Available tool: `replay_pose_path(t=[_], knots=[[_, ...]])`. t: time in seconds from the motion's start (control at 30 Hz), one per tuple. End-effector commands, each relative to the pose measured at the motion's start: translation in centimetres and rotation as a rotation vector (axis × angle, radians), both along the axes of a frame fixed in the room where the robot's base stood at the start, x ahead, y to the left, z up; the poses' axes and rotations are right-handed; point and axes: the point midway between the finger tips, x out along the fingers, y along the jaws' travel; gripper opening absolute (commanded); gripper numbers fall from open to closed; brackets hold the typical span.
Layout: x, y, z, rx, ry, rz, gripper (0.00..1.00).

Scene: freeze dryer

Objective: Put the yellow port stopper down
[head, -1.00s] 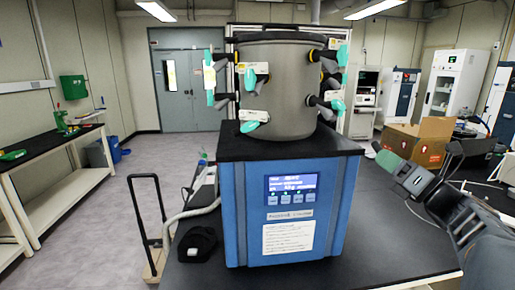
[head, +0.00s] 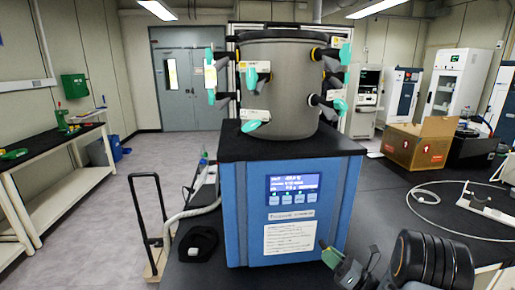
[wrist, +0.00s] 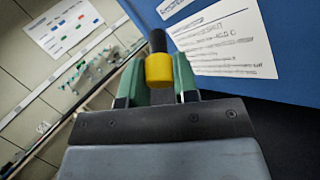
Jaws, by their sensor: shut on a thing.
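The yellow port stopper (wrist: 158,70) is held between the green fingertips of my gripper (wrist: 157,78) in the wrist view. Its dark narrow end points up and away in that picture, toward the blue dryer front and its paper label. In the head view my gripper (head: 331,257) is low, in front of the dryer's lower right corner; the stopper's yellow part is not clear there. The freeze dryer (head: 250,225) stands on the black bench (head: 390,200), with a grey chamber (head: 285,95) on top. I cannot tell whether the stopper touches the bench.
Several ports with teal valves (head: 255,80) stick out around the chamber. A small black object (head: 198,243) lies left of the dryer. A cardboard box (head: 420,143) and a white hose (head: 425,196) are at the right. The bench right of the dryer has bare space.

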Motion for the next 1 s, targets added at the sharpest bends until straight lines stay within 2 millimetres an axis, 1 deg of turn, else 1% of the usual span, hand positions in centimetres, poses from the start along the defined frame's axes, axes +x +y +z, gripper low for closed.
replay_pose_path(t=[0.03, 0.1, 0.2, 0.3, 0.4, 0.57, 1.0], knots=[[-0.3, 1.0, -2.1, 0.006, 0.008, 0.019, 0.00], [-0.7, 2.1, -4.5, 0.005, 0.007, 0.043, 0.00], [-1.3, 3.4, -7.1, 0.003, 0.004, 0.068, 0.00], [-1.8, 4.5, -9.0, 0.001, 0.002, 0.086, 0.00], [-2.1, 5.2, -10.1, 0.000, 0.000, 0.099, 0.00], [-2.4, 5.9, -10.9, -0.001, -0.003, 0.114, 0.00], [-2.4, 6.0, -10.9, -0.002, -0.002, 0.116, 0.00]])
